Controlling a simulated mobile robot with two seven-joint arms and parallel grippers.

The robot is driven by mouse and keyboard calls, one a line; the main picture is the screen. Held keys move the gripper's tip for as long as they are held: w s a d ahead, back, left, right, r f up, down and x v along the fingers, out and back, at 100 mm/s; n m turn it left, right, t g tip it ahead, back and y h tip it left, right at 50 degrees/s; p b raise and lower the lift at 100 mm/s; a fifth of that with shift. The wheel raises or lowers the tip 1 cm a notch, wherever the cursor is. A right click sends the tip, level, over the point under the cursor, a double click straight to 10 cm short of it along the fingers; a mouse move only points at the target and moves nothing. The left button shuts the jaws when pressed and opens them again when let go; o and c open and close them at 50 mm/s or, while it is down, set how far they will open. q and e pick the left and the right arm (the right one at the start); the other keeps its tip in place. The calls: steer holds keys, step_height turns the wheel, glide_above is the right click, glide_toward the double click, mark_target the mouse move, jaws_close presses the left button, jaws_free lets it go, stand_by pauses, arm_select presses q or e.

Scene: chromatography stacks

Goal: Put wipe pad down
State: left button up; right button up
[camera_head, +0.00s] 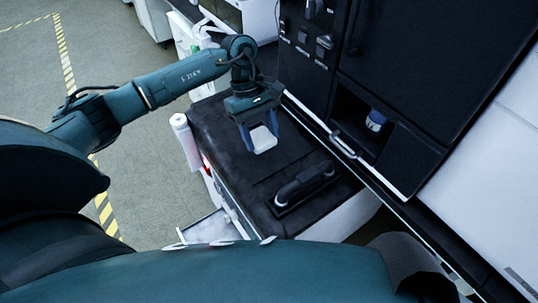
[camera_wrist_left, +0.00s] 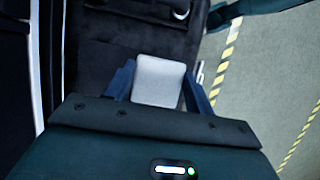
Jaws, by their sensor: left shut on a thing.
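The wipe pad (camera_head: 263,140) is a small white, rounded square block. My left gripper (camera_head: 260,142) is shut on it, with a blue finger on each side, over the black bench top (camera_head: 222,122). In the left wrist view the pad (camera_wrist_left: 158,80) sits between the blue fingers of the left gripper (camera_wrist_left: 158,90). I cannot tell whether the pad touches the bench top or hangs just above it. My right gripper is not in view.
A white roll (camera_head: 184,140) stands at the bench's left edge. A dark cabinet (camera_head: 400,70) rises behind, with a blue-and-white container (camera_head: 376,120) in its recess. An open drawer (camera_head: 205,228) juts out below.

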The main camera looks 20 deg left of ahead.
mark_target(253, 130)
arm_select(q)
step_height(253, 130, down, 9)
steer(key=shift+f, duration=0.4)
steer(key=shift+f, duration=0.25)
steer(key=o, duration=1)
steer(key=shift+r, duration=0.1)
steer(key=v, duration=1.2)
steer(key=shift+r+b, duration=0.2)
steer(key=shift+b, duration=0.2)
steer(key=shift+d, duration=0.1)
